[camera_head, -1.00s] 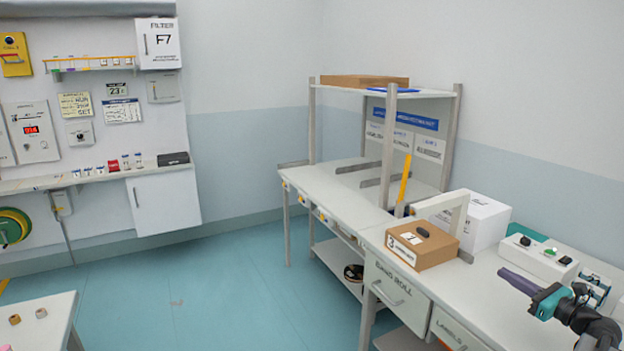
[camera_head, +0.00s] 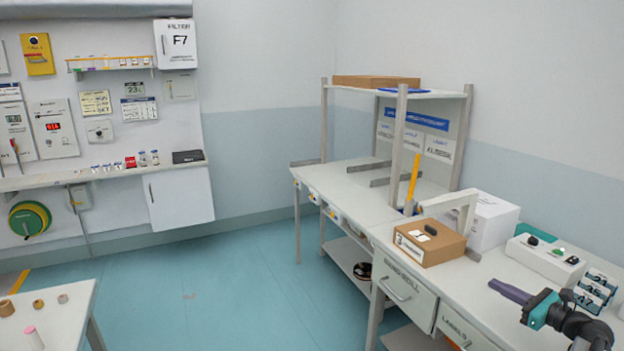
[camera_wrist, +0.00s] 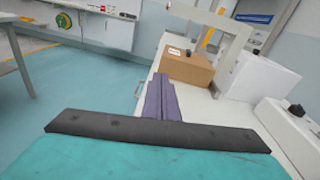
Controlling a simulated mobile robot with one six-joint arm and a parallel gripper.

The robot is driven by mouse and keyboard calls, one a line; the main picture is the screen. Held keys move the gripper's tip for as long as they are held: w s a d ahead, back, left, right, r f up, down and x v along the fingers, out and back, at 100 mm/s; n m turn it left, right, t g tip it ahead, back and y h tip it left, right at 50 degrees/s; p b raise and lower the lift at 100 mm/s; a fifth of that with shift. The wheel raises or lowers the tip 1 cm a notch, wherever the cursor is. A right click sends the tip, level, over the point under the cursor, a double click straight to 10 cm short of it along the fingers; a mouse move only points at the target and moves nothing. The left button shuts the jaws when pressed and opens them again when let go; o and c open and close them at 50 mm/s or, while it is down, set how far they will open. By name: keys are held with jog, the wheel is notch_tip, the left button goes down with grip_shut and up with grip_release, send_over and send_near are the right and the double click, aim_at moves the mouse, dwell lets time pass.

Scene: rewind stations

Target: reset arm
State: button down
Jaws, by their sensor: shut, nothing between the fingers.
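My gripper (camera_head: 494,286) is at the lower right in the head view, above the front part of the white bench (camera_head: 395,225). Its purple fingers are together with nothing between them. In the wrist view the shut fingers (camera_wrist: 160,84) point forward, with the cardboard box (camera_wrist: 187,68) beyond their tips. The gripper looks apart from the box and the bench top.
Near my gripper are the brown box (camera_head: 430,243), a white box (camera_head: 494,222) and a white control box with buttons (camera_head: 545,259). A shelf frame (camera_head: 400,135) stands behind. A small table (camera_head: 60,318) is at lower left. The blue floor between is clear.

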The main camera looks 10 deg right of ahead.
jog(key=w+a+f+n+g+y, duration=0.1)
jog(key=w+a+f+n+g, duration=0.15)
jog(key=a+f, duration=0.35)
jog(key=w+a+f+n+g+y, duration=0.1)
jog(key=w+a+f+n+g, duration=0.15)
jog(key=a, duration=0.65)
jog(key=s+a+f+n+g+h, duration=0.1)
jog(key=a+f+n+g, duration=0.3)
jog(key=a+f+n, duration=0.65)
jog(key=s+a+f+n+g+h, duration=0.1)
jog(key=a+f+n+g, duration=0.45)
jog(key=a, duration=0.95)
jog(key=s+a+f+n+g+h, duration=0.2)
jog(key=s+a+f+n+h, duration=0.3)
jog(key=s+a+f+n, duration=0.4)
jog(key=s+a+f+n+g+b, duration=0.1)
jog(key=s+f+g+b, duration=0.4)
jog(key=s+f, duration=1.7)
jog(key=s, duration=0.2)
jog(key=shift+s, duration=0.3)
